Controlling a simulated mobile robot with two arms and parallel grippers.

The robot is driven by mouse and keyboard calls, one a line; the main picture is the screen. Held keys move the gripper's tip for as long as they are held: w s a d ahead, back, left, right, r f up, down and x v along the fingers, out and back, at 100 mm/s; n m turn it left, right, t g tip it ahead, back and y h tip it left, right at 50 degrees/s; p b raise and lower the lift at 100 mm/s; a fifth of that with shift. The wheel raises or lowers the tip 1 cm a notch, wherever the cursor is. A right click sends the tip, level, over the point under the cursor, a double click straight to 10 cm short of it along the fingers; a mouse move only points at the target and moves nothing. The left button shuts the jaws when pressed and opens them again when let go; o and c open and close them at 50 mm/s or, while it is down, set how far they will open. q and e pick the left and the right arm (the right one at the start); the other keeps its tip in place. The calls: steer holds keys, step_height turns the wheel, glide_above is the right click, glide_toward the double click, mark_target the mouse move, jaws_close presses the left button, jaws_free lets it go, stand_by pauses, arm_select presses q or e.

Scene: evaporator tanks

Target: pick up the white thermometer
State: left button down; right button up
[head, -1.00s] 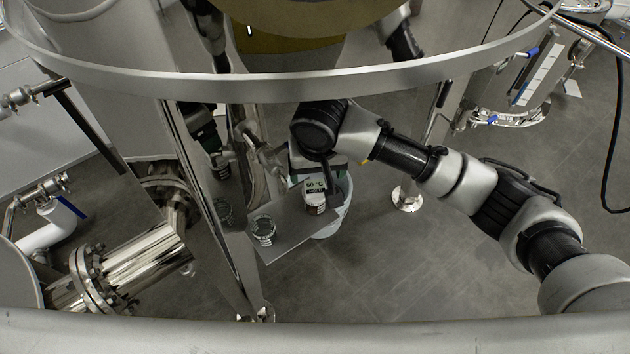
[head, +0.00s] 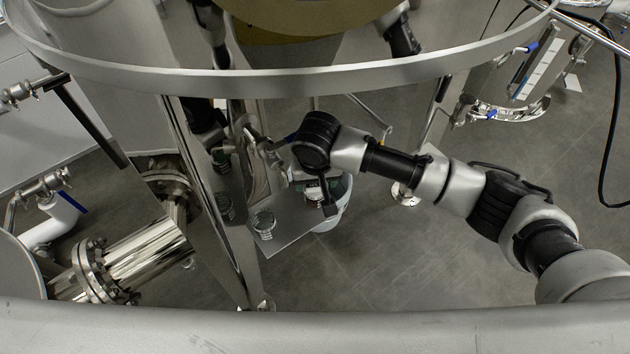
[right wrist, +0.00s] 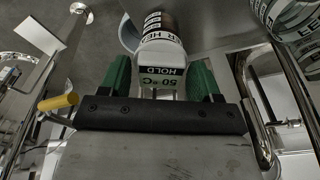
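The white thermometer shows in the right wrist view (right wrist: 165,73), with "50 °C" and "HOLD" upside down on its face. It lies between the two green fingers of my right gripper (right wrist: 160,78). The fingers are spread wide, one at each side of it; I see no clear grip on it. In the head view my right gripper (head: 318,186) is over the small shelf, and the arm and gripper largely hide the thermometer. My left gripper is not in view.
A labelled jar with brown contents (right wrist: 155,22) is just beyond the thermometer. A glass jar (head: 263,222) stands on the metal shelf (head: 283,236), beside a shiny tank leg (head: 215,225). A pale bucket (head: 335,212) is behind the shelf. The tank rim (head: 330,78) passes above my arm.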

steer(key=c, duration=0.8)
steer(key=shift+o, duration=0.2)
steer(key=shift+d+r, duration=0.15)
steer(key=shift+r, duration=0.05)
step_height(320, 180, up, 7)
steer(key=shift+f+b, duration=0.15)
steer(key=shift+b, duration=0.35)
steer(key=w+d+b, duration=0.1)
steer(key=w+d, duration=0.1)
steer(key=d, duration=1.7)
steer(key=shift+w+d, duration=0.25)
steer(key=shift+w, duration=0.15)
